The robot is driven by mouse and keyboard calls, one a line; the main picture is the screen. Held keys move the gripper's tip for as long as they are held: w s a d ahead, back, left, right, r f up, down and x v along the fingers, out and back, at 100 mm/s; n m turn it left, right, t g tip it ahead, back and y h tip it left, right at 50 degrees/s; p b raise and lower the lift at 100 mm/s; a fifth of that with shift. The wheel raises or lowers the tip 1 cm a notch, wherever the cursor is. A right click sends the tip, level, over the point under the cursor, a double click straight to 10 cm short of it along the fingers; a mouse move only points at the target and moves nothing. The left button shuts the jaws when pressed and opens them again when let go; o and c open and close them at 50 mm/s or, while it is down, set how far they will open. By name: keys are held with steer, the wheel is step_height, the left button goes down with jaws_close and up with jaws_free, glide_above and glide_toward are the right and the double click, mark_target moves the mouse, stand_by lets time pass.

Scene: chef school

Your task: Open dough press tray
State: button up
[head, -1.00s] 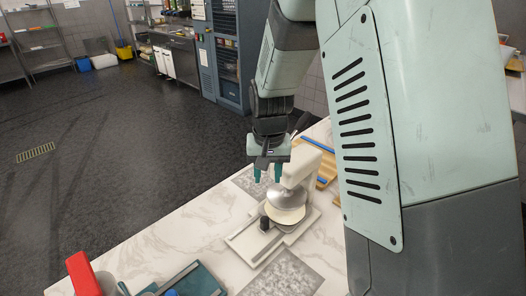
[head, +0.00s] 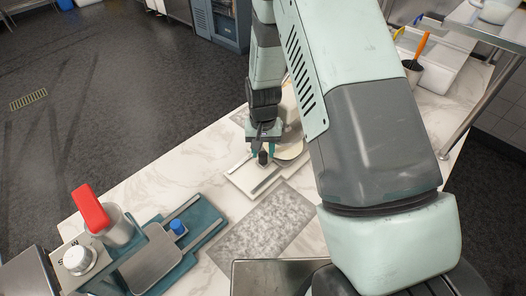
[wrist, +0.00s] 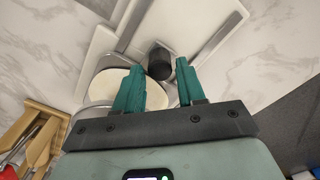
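The white dough press (head: 288,108) stands on the marble counter, its upper part largely hidden behind my arm. Its flat white tray base (head: 243,180) extends toward the front left. A black knob (head: 263,158) stands upright on it; the knob also shows in the wrist view (wrist: 160,62), beside a round pale plate (wrist: 105,86). My gripper (head: 260,148) points down at the knob. In the wrist view my gripper (wrist: 158,78) is open, with one teal finger to each side of the knob and gaps visible. Contact is not visible.
A speckled mat (head: 265,225) lies in front of the press. A teal-based device with a red handle (head: 90,207) stands at the front left. A wooden rack (wrist: 38,140) shows at the wrist view's left. Bare marble lies left of the press.

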steer(key=shift+f, duration=0.7)
jaws_close()
steer(key=s+a, duration=0.9)
jaws_free()
